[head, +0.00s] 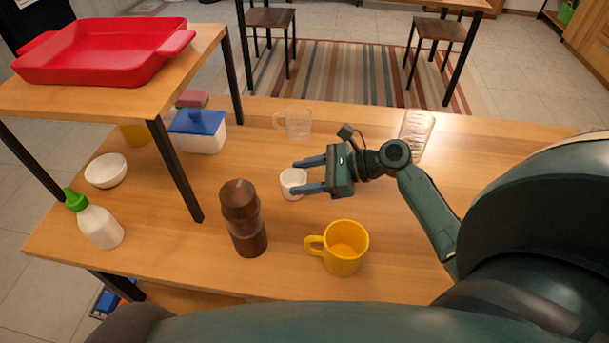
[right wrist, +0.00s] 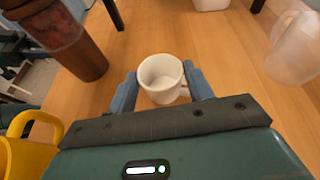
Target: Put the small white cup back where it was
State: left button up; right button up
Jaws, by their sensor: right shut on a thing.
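The small white cup (head: 290,180) is upright over the middle of the wooden table in the head view. My right gripper (head: 303,176) is shut on it, with one blue-grey finger on each side. In the right wrist view the cup (right wrist: 159,74) sits between the two fingers (right wrist: 163,88), its handle toward the right finger. It is at or very near the table top; I cannot tell whether its base touches. My left gripper is not in view.
A brown grinder (head: 242,218) stands left of the cup, a yellow mug (head: 345,247) in front. A glass mug (head: 297,122) is behind it. A shelf with a red tray (head: 105,50) stands left, near a blue-lidded box (head: 198,131).

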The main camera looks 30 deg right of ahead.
jog(key=o, duration=1.1)
jog(key=shift+f, duration=0.1)
jog(key=shift+s+d+r, duration=0.15)
jog(key=shift+d+r, duration=0.05)
jog(key=shift+d, duration=0.05)
jog(key=v, duration=1.1)
jog(key=shift+s+d+r, duration=0.1)
jog(key=shift+s+r, duration=0.05)
jog(key=shift+r+p, duration=0.1)
jog(key=shift+p, duration=0.2)
